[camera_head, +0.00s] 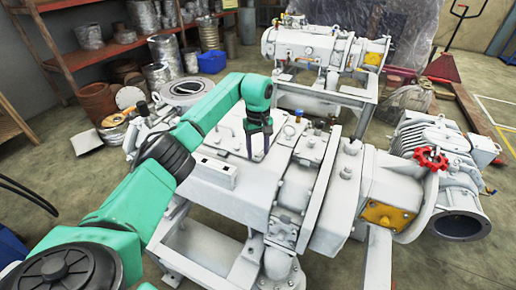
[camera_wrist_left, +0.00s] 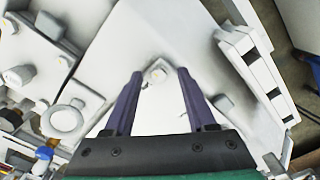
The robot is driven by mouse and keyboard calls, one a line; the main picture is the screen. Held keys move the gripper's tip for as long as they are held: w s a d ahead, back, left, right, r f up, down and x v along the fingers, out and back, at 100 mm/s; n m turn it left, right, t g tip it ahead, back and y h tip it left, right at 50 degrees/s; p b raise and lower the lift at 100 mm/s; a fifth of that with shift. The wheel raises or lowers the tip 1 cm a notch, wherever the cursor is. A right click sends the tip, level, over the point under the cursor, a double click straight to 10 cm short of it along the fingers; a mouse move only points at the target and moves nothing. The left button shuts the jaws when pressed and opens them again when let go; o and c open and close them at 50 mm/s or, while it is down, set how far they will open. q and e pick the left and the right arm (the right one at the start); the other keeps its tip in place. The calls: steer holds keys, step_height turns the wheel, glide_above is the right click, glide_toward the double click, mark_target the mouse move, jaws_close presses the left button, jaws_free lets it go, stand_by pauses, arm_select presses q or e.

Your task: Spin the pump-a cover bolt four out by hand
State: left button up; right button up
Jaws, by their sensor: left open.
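The near white pump (camera_head: 225,195) stands in the middle of the head view, with a flat cover (camera_head: 232,130) on top. My left gripper (camera_head: 258,152) points down over this cover, with its two dark fingers apart. In the left wrist view a small pale bolt head (camera_wrist_left: 156,74) on a small raised seat shows between the open fingertips (camera_wrist_left: 160,76). The fingers stand on either side of it in the picture; I cannot tell how high above it they are. In the head view I cannot make out this bolt. My right gripper is not in view.
A white box with dark slots (camera_head: 213,172) sits on the pump beside the gripper. Valves and fittings (camera_head: 315,143) stand at its right, with a red handwheel (camera_head: 431,158) farther right. A second pump (camera_head: 310,48) stands behind. Shelves (camera_head: 110,50) line the back left.

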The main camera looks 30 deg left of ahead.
arm_select(q)
steer(key=shift+w, duration=0.1)
jaws_close()
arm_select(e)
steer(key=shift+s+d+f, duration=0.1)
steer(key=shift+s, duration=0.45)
